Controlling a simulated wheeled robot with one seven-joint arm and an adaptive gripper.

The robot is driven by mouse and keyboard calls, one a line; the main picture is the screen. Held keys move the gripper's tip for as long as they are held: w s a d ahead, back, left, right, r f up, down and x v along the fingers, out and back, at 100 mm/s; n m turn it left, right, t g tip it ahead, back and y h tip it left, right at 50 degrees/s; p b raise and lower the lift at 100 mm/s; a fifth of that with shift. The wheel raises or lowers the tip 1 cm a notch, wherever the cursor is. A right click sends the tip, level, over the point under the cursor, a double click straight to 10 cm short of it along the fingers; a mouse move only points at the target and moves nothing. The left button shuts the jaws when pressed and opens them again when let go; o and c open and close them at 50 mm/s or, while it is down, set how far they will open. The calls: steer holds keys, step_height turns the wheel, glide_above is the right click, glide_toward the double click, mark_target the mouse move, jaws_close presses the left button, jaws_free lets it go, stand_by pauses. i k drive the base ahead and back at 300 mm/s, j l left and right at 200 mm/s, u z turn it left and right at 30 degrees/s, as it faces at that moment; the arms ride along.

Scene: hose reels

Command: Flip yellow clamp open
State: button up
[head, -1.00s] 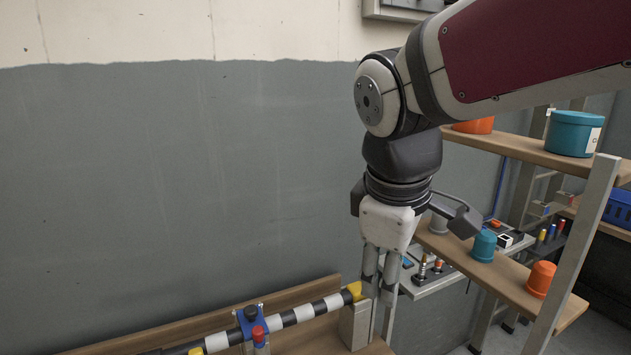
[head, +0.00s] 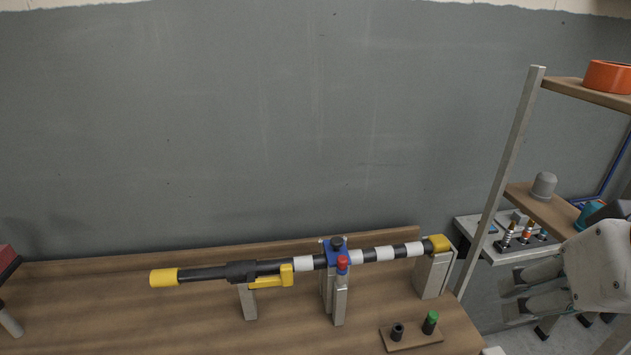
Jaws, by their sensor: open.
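A yellow clamp (head: 284,277) sits under and against the dark bar (head: 205,273), beside a black collar (head: 242,271) left of the middle. The bar lies level on grey posts above the wooden bench, with black and white bands on its right part and yellow ends. A blue bracket (head: 338,255) with a red knob holds the bar near its middle. My gripper (head: 520,290) is at the right edge, open and empty, well right of the bar and far from the clamp. Part of it is cut off by the picture edge.
A small wooden block (head: 410,337) with a green-capped peg and a black peg lies on the bench's front right. A shelf (head: 545,212) and a grey panel of knobs (head: 500,238) stand at the right. The bench's left part (head: 90,315) is largely bare.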

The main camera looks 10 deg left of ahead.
mark_target(285, 279)
steer(key=u, duration=1)
steer(key=i+j+z, duration=0.1)
steer(key=j+z, duration=0.3)
steer(key=j, duration=0.15)
